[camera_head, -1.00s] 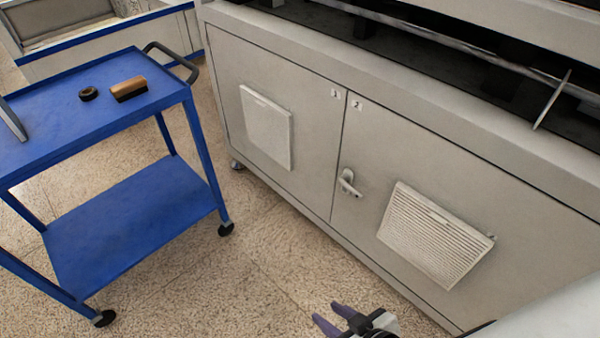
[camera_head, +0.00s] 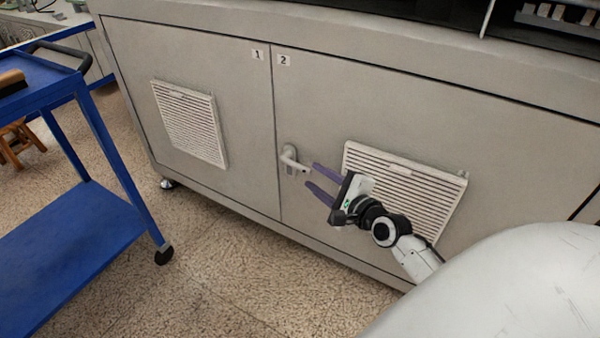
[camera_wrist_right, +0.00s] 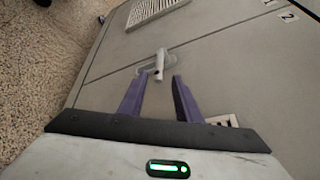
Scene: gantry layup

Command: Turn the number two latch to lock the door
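The number two latch (camera_head: 291,158) is a small light-grey handle on the left edge of the door labelled 2 (camera_head: 330,100), beside the seam with the door labelled 1. Both doors look shut. My right gripper (camera_head: 311,177) is open and empty, its purple fingers pointing left at the latch, just short of it. In the right wrist view the latch (camera_wrist_right: 159,66) lies ahead of the fingertips, roughly in line with the gap between the open fingers (camera_wrist_right: 156,82). No contact shows. My left gripper is not in view.
A blue cart (camera_head: 90,235) stands on the left, apart from the cabinet. Door 1 (camera_head: 200,70) has a louvred vent (camera_head: 190,123). Another vent (camera_head: 420,190) sits behind my right wrist. The speckled floor (camera_head: 215,285) in front of the cabinet is clear.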

